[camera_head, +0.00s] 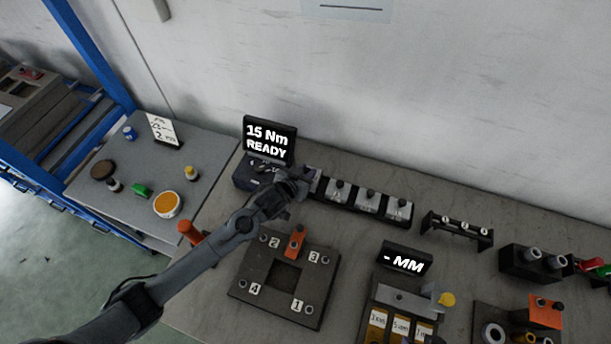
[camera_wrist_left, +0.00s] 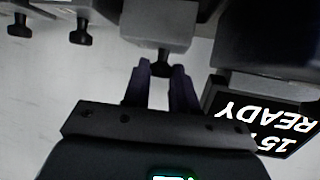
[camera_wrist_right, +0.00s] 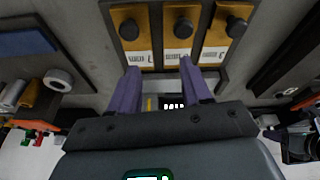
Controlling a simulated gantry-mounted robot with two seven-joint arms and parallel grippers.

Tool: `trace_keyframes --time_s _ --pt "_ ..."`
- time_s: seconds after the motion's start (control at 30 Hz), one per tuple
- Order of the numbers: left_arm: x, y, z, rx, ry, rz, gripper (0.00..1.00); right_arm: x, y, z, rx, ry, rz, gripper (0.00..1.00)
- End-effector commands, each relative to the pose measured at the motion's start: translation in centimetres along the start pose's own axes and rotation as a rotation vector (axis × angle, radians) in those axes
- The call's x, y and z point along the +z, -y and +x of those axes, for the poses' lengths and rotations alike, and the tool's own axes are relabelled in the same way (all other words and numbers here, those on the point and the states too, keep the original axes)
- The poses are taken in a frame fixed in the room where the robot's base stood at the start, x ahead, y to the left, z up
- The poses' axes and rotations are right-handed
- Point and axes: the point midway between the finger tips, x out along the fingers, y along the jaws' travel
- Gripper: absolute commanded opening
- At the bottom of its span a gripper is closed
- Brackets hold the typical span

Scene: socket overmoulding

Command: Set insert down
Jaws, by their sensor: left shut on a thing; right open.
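The insert (camera_wrist_left: 160,22) is a grey metal block with a black knob, seen in the left wrist view. My left gripper (camera_wrist_left: 163,68) is shut on the knob. In the head view my left gripper (camera_head: 298,184) is at the left end of the row of inserts, and the held insert (camera_head: 313,181) is mostly hidden behind it. Whether it touches the rack (camera_head: 354,205) cannot be told. Several similar inserts (camera_head: 368,201) stand to the right in that rack. My right gripper (camera_wrist_right: 160,68) is open and empty above labelled orange blocks (camera_wrist_right: 182,30).
A display reading "15 Nm READY" (camera_head: 269,139) stands close behind and left of my left gripper. A dark fixture plate (camera_head: 250,277) with numbered corners and an orange clamp (camera_head: 296,243) lies in front. A display reading "- MM" (camera_head: 405,261) and other fixtures fill the right side.

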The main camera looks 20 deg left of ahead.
Motion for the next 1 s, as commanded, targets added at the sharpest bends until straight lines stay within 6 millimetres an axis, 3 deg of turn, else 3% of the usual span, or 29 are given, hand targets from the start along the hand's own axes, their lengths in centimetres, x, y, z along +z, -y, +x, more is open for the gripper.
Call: trace_keyframes --time_s 0.17,0.57,0.6,0.73,1.0 --pt "1.4 0.1 0.9 -0.001 -0.004 0.0 0.0 0.1 0.1 0.3 -0.003 -0.001 0.004 0.48" --pt "1.7 0.0 1.0 -0.001 -0.005 -0.001 0.0 0.0 0.2 0.4 -0.006 -0.002 0.007 0.48" --pt "2.0 0.0 1.0 -0.001 0.0 0.001 0.3 0.0 0.2 0.3 -0.006 -0.001 0.007 0.48" --pt "1.9 0.0 1.0 -0.001 0.0 0.001 0.49 0.0 0.2 0.3 -0.005 -0.001 0.007 0.48" --pt "1.9 0.0 1.0 -0.001 0.0 0.001 0.52 0.1 0.0 0.3 0.0 0.0 0.0 0.48"
